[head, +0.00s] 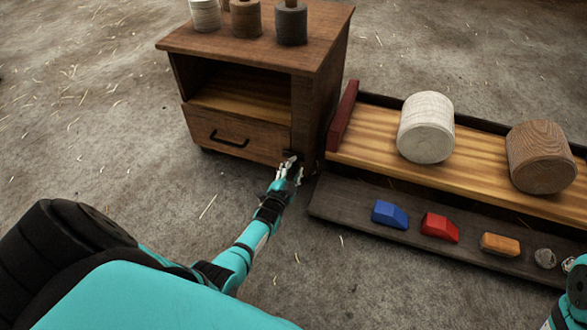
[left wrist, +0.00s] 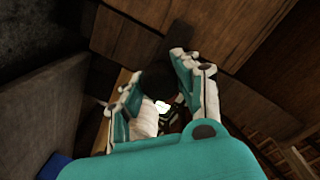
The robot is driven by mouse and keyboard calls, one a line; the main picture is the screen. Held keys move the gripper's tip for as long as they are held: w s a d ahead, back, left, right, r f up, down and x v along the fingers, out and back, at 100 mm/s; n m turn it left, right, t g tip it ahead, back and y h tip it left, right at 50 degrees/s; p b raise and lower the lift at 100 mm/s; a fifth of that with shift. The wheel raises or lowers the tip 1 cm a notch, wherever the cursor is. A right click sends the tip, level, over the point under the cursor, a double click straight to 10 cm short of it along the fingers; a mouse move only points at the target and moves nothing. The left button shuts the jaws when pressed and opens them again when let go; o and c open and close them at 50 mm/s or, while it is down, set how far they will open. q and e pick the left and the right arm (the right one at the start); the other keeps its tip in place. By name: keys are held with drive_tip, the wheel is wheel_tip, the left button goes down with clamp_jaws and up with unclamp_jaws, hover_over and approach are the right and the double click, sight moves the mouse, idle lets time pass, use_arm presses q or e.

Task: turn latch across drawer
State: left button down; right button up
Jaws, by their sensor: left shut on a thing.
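The wooden cabinet (head: 309,88) stands left of centre in the head view, with an open shelf above its closed drawer (head: 232,136). The drawer has a black handle (head: 229,139). My left gripper (head: 290,168) is at the drawer's lower right edge, by the cabinet's right front post. A small dark piece, which looks like the latch (head: 289,156), shows at its fingertips. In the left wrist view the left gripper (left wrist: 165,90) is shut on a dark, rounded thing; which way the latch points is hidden. My right gripper is out of view; only some of that arm shows at the lower right.
Spools, one of them dark grey (head: 292,24), stand on the cabinet top. Right of it a wooden bench (head: 376,128) bears a white roll (head: 426,128) and a brown roll (head: 541,157). Its lower dark ledge (head: 340,198) holds a blue block (head: 389,214), a red block (head: 440,226) and an orange block (head: 500,244).

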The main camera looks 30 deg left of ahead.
sight(294, 166)
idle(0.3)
use_arm(q)
drive_tip(key=c, duration=0.9)
unclamp_jaws()
drive_tip(key=shift+r, duration=0.1)
wheel_tip(294, 166, up, 10)
drive_tip(key=shift+f, duration=0.1)
